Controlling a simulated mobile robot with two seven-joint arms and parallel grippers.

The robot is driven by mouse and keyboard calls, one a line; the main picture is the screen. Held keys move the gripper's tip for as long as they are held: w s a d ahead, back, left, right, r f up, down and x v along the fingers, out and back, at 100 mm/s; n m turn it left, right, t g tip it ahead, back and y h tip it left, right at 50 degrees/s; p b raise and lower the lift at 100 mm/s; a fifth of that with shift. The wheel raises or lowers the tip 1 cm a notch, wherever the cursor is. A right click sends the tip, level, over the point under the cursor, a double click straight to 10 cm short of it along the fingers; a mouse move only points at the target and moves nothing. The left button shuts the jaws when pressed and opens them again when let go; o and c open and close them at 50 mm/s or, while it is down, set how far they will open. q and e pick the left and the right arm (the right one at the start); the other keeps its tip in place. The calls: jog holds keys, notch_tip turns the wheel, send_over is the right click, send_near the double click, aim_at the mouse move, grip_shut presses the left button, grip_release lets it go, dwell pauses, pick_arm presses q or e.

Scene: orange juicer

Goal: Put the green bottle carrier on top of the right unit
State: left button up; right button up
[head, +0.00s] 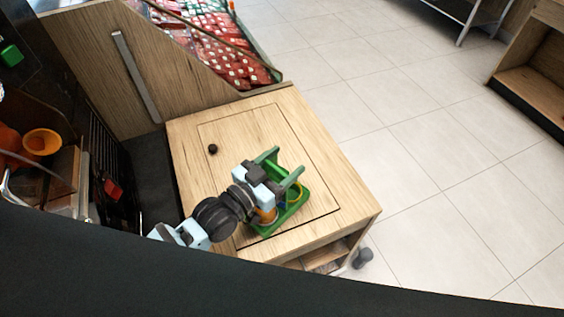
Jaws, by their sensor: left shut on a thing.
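The green bottle carrier (292,205) is at the right unit (341,196), over the front right part of its wooden top. It looks upright, with a yellow-orange ring or bottle part inside it. I cannot tell whether its base touches the top. My left gripper (270,178) is shut on the carrier at its upper left side, and my wrist hides part of it. My right gripper is not in view.
The orange juicer (40,142) is at the left. A crate of red packages (215,50) lies behind the unit. Tiled floor (430,170) is free on the right.

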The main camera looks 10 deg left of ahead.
pick_arm(q)
jog(key=o, duration=0.9)
jog(key=shift+f, duration=0.15)
jog(key=o, duration=0.5)
jog(key=shift+c, duration=0.2)
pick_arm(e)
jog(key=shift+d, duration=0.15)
pick_arm(q)
jog(key=shift+r, duration=0.25)
jog(key=b+v, duration=0.1)
jog(key=v, duration=1.1)
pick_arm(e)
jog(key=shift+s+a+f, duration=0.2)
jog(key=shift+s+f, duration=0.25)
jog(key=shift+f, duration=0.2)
pick_arm(q)
jog(key=shift+f, duration=0.1)
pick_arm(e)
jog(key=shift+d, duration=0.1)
